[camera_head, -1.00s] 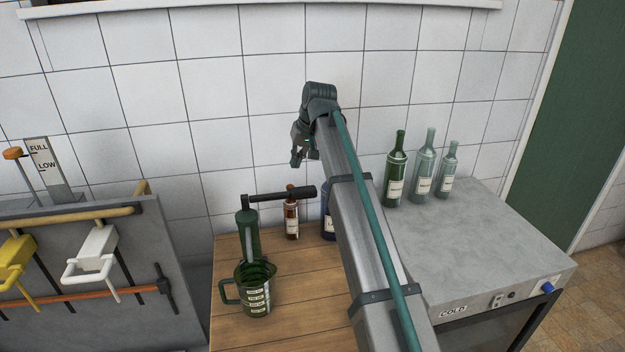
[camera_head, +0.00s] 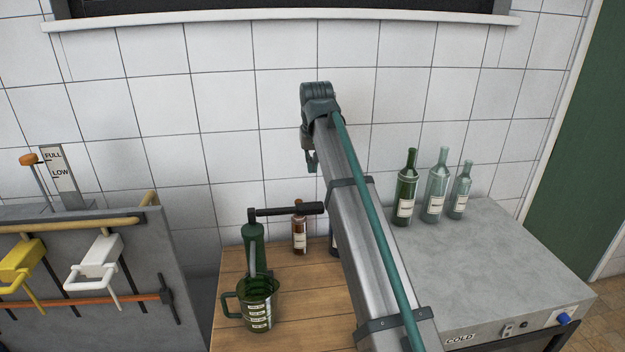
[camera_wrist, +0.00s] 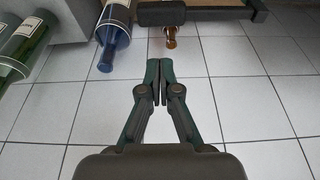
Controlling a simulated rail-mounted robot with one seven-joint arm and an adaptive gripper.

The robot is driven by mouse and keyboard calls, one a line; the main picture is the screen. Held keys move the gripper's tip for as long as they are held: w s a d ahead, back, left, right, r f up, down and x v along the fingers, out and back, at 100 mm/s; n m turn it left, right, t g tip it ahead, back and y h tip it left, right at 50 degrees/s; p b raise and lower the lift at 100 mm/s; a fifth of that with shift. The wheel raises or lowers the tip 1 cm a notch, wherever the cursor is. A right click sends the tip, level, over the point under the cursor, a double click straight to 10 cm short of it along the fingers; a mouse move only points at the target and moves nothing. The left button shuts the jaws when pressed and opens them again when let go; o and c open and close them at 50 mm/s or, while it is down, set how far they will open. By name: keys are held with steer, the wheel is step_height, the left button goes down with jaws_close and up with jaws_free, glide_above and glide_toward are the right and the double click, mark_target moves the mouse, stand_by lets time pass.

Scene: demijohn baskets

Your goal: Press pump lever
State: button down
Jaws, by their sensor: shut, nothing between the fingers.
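The pump has an upright dark green body (camera_head: 253,245) on the wooden table and a black lever (camera_head: 285,210) reaching right from its top, roughly level. A black bar that looks like the lever's grip (camera_wrist: 162,15) shows at the top edge of the wrist view.
A green measuring jug (camera_head: 258,305) stands in front of the pump. An amber bottle (camera_head: 299,232) stands behind the lever, and a blue bottle (camera_wrist: 113,35) shows near it. Several bottles, including a green one (camera_head: 405,190), stand on the grey cold unit (camera_head: 490,275).

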mark_target(311, 204)
steer(key=p+x, duration=0.1)
steer(key=x, duration=0.3)
steer(key=p+x, duration=0.1)
steer(key=x, duration=0.3)
steer(key=s+p+x, duration=0.1)
steer(key=x, duration=0.4)
steer(key=shift+s+d+f, duration=0.1)
steer(key=shift+d+f, duration=0.15)
